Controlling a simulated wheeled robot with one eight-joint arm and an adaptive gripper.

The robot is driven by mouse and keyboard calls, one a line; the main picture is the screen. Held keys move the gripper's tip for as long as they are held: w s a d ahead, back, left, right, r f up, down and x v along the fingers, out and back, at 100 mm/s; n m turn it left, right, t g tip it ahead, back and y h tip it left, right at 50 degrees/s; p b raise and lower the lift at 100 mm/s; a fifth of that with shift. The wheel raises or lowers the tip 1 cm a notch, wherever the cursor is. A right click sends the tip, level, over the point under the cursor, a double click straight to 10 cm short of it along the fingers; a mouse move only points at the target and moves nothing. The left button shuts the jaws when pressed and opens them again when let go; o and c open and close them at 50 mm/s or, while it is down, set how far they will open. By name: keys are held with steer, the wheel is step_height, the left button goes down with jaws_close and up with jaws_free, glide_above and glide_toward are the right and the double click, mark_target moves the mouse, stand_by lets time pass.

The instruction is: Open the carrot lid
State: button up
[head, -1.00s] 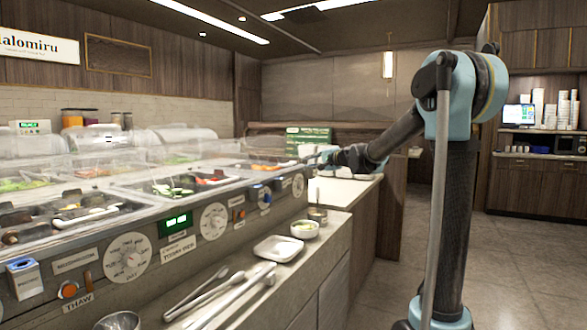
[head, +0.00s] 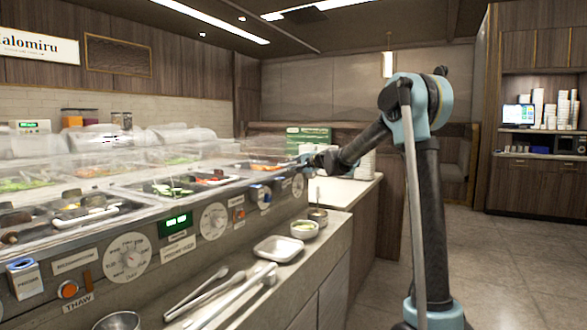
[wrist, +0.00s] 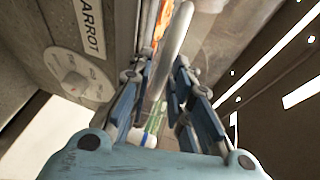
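The carrot well, with orange contents (head: 262,167), is at the far end of the counter in the head view under a clear lid. In the wrist view the partly cut-off carrot label (wrist: 91,28) is at upper left, with orange pieces (wrist: 163,18) at the top. A pale curved bar, seemingly the lid's handle (wrist: 176,48), runs down between my fingers. My gripper (wrist: 162,66) is open, with a finger on either side of the bar and a gap between them. Whether either finger touches it is unclear. In the head view my gripper (head: 306,160) is small beside the far well.
A round dial (wrist: 80,80) is left of my fingers in the wrist view. Several other covered wells line the counter. The floor to the right is clear.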

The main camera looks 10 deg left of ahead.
jaws_close()
